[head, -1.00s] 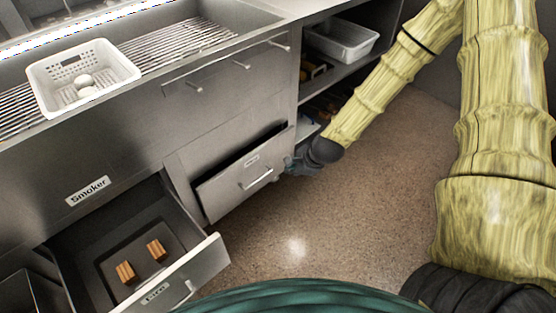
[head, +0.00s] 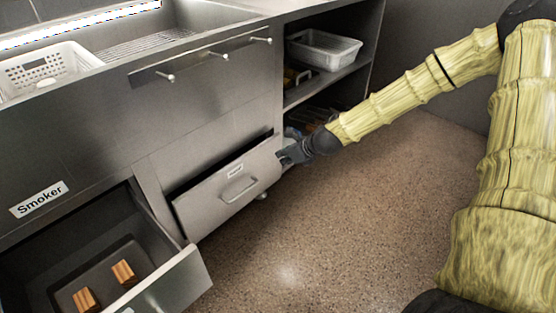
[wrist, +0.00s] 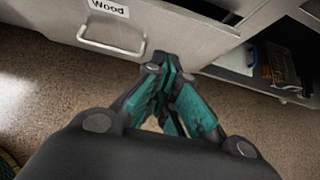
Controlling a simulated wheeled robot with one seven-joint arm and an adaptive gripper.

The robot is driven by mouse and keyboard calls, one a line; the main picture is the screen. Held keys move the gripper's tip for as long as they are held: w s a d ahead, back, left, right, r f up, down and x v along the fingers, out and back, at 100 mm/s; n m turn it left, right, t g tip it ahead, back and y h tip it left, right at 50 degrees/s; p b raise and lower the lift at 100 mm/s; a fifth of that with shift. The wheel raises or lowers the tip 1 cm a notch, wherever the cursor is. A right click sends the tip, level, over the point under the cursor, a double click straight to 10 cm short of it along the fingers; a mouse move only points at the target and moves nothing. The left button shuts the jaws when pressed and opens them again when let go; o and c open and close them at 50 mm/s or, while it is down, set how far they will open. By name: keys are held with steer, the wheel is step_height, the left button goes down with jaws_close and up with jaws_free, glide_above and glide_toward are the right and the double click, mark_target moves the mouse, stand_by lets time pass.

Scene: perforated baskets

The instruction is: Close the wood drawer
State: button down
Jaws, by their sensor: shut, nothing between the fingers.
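The wood drawer (head: 228,187) is low in the metal counter and stands partly open, with a dark gap above its front. Its bar handle and small label show in the head view. In the wrist view the "Wood" label and handle are on the drawer front (wrist: 150,32) at the upper left. My gripper (head: 284,157) is at the right end of the drawer front. In the wrist view its fingertips (wrist: 163,62) are together and empty, close to the front's lower right corner. I cannot tell whether they touch it.
A second open drawer (head: 190,275) at the lower left holds two wood blocks (head: 123,272). An open shelf right of the wood drawer holds a white basket (head: 323,48). Another white basket (head: 50,70) sits in the sink area. The speckled floor (head: 370,220) in front is clear.

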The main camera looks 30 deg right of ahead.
mark_target(255, 149)
steer(key=b+x, duration=0.1)
steer(key=x, duration=0.2)
steer(key=w+r+b+x, duration=0.1)
steer(key=b+x, duration=0.1)
steer(key=x, duration=0.2)
steer(key=b+x, duration=0.2)
steer(key=x, duration=0.2)
steer(key=shift+w+a+r, duration=0.2)
steer(key=shift+w+a, duration=0.2)
steer(key=shift+w, duration=0.1)
steer(key=shift+w+r, duration=0.1)
steer(key=shift+w+a+r, duration=0.1)
steer(key=shift+w+a, duration=0.05)
steer(key=shift+w, duration=0.3)
steer(key=w, duration=0.1)
steer(key=w+a+p, duration=0.1)
steer(key=w+p, duration=0.1)
steer(key=w, duration=0.1)
steer(key=shift+a, duration=0.25)
steer(key=shift+w, duration=0.1)
steer(key=shift+a+r, duration=0.1)
